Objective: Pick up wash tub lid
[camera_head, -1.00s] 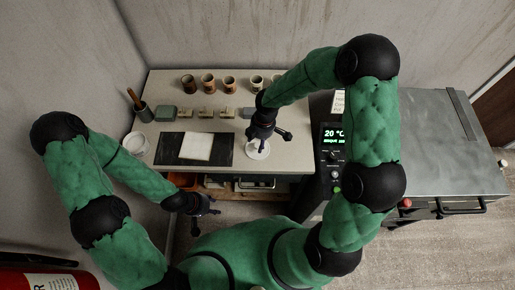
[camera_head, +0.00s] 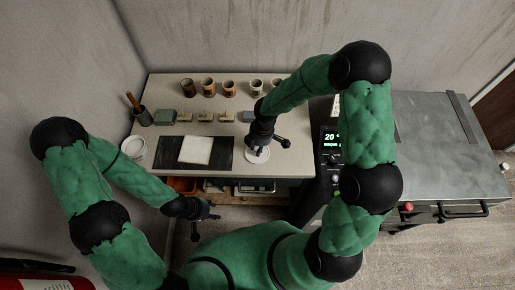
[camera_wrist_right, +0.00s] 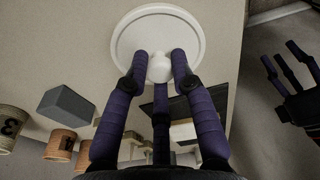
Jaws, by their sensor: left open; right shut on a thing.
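The wash tub lid is a white round disc with a raised rim and a round knob in the middle. It fills the top of the right wrist view (camera_wrist_right: 190,28) and shows near the front edge of the table in the head view (camera_head: 263,158). My right gripper (camera_head: 260,147) is above it, with its fingers closed around the knob, as the right wrist view shows (camera_wrist_right: 160,70). I cannot tell whether the lid touches the table. My left gripper (camera_head: 207,211) is open and empty, in front of the table and below its edge.
A white round tub (camera_head: 134,147) stands at the table's left end. A black mat (camera_head: 170,153) with a pale slab (camera_head: 197,150) lies left of the lid. Several cups and small blocks line the back. A black control panel (camera_head: 331,150) stands to the right.

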